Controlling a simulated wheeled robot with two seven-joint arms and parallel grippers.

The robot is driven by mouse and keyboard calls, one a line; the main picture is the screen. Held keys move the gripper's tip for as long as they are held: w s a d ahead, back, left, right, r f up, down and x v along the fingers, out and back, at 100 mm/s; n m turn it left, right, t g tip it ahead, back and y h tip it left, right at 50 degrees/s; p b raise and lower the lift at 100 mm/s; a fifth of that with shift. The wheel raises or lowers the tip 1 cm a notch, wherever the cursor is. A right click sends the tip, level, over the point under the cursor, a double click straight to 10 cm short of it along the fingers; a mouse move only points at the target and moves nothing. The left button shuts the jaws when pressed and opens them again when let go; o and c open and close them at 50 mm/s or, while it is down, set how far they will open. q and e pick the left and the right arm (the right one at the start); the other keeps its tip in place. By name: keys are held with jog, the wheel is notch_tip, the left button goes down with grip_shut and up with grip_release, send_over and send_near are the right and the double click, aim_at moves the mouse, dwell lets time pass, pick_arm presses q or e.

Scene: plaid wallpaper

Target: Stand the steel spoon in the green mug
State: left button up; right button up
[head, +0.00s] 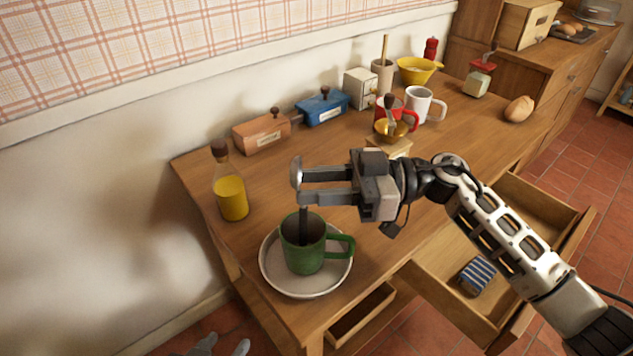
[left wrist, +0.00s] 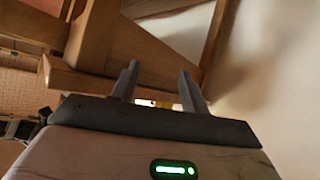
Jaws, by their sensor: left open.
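The green mug (head: 303,255) stands upright on a pale plate (head: 270,277) near the table's left front corner. The steel spoon (head: 296,172) is upright with its bowl up, and its dark handle reaches down inside the mug's opening. The handle's lower end is hidden in the mug. My right gripper (head: 308,185) is above the mug, its fingers shut on the spoon just below the bowl. My left gripper (head: 222,345) shows only as fingertips at the bottom edge, below the tabletop. In the left wrist view its fingers (left wrist: 158,88) are apart and empty.
A yellow bottle (head: 232,195) stands behind-left of the mug. Orange (head: 262,133) and blue (head: 322,108) boxes, a red mug (head: 410,118), a white mug (head: 424,104) and bowls are further back. An open drawer (head: 440,285) juts out at the front, holding a striped item (head: 478,275).

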jog(key=d+b, duration=0.2)
jog(key=d, duration=1.4)
jog(key=shift+w, duration=0.3)
jog(key=shift+s+f, duration=0.1)
jog(key=shift+f, duration=0.05)
